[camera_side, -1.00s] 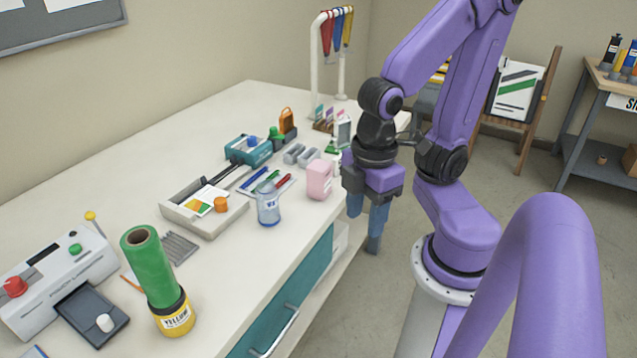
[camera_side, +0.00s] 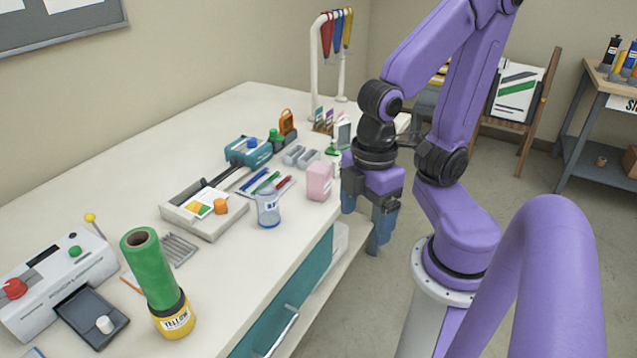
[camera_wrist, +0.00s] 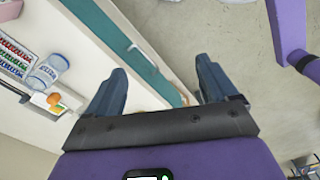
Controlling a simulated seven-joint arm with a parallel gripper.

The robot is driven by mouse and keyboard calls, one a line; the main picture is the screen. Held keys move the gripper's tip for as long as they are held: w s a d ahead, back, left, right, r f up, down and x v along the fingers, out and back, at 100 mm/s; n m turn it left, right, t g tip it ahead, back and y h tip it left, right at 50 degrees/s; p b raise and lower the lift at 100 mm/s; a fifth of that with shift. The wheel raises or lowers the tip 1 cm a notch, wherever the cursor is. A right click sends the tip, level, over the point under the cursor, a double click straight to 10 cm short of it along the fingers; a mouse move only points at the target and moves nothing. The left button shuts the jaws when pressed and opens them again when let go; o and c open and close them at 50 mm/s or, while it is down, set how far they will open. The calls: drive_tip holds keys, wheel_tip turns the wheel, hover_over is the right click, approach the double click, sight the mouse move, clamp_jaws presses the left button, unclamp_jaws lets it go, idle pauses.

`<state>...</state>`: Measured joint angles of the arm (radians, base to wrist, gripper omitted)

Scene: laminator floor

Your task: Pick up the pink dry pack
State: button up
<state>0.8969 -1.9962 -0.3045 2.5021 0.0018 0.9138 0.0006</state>
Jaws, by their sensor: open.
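The pink dry pack (camera_side: 319,181) is a small upright pink block on the white table, near its front edge in the side view. My gripper (camera_side: 375,236) hangs just right of the pack and beyond the table's front edge, pointing down with nothing held. In the wrist view, its two blue fingers (camera_wrist: 160,72) are spread apart, with the teal drawer front and floor seen between and past them.
A clear bottle (camera_side: 268,208) stands left of the pack and shows in the wrist view (camera_wrist: 47,72). A green roll (camera_side: 150,270) stands on the near table.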

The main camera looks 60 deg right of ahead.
drive_tip(key=n+h, duration=0.6)
drive_tip(key=h, duration=0.8)
approach(319, 170)
drive_tip(key=x, duration=0.4)
drive_tip(key=w+x, duration=0.1)
drive_tip(key=x, duration=0.1)
drive_tip(key=shift+d+f, duration=0.1)
drive_tip(key=shift+f, duration=0.2)
drive_tip(key=shift+x, duration=2.65)
drive_tip(key=shift+s, duration=0.15)
drive_tip(key=c, duration=1.2)
